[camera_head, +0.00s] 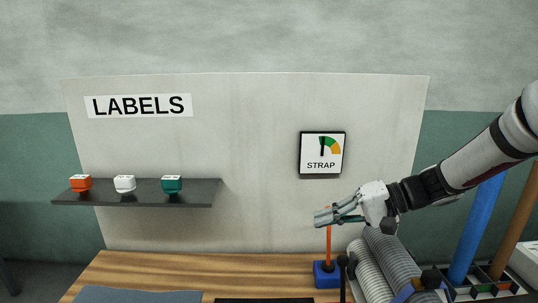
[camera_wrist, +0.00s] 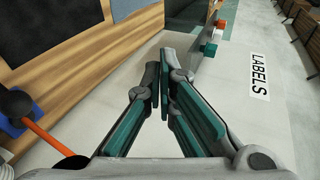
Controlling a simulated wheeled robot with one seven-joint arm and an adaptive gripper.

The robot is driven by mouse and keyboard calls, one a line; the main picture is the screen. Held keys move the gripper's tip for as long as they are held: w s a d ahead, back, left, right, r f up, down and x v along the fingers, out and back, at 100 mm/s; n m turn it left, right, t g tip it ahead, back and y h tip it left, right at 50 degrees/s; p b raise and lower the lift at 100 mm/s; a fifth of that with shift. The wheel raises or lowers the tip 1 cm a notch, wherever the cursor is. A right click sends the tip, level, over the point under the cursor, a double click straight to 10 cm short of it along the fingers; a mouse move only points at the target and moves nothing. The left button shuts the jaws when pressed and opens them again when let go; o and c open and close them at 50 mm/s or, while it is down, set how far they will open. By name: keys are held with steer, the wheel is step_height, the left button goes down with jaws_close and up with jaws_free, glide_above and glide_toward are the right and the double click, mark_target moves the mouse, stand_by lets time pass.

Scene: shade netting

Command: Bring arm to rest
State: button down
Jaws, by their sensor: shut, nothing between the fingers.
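My gripper (camera_head: 320,217) is at the end of my arm, which reaches in from the right in the head view. It is held above the wooden bench and points left. The wrist view shows its two fingers (camera_wrist: 164,85) closed together with nothing between them. In the head view an orange rod (camera_head: 328,243) stands upright on a blue base (camera_head: 325,275) beneath the gripper. I cannot tell from this view whether the gripper touches the rod. In the wrist view the orange rod (camera_wrist: 50,138) lies to the left of the fingers, apart from them.
A shelf (camera_head: 140,199) on the left holds orange (camera_head: 81,183), white (camera_head: 124,183) and green (camera_head: 172,184) items. A STRAP gauge (camera_head: 322,154) hangs on the panel. Grey rolls (camera_head: 392,264) and a blue tube (camera_head: 476,230) stand at right. The wooden bench (camera_head: 190,270) is partly clear.

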steer(key=s+a+r+n+g+h+p, duration=0.25)
steer(key=s+h, duration=0.35)
steer(key=s, duration=0.8)
steer(key=s+d+r+t+h, duration=0.2)
steer(key=s+d+h, duration=0.1)
steer(key=s, duration=0.5)
steer(key=s+d+r+t+h+p, duration=0.1)
steer(key=s+d+r+t+h, duration=0.1)
steer(key=s+d, duration=0.3)
steer(key=shift+s+d+r+m+h, duration=0.45)
steer(key=shift+s+r+h, duration=0.4)
steer(key=shift+s, duration=0.5)
steer(key=shift+a, duration=0.1)
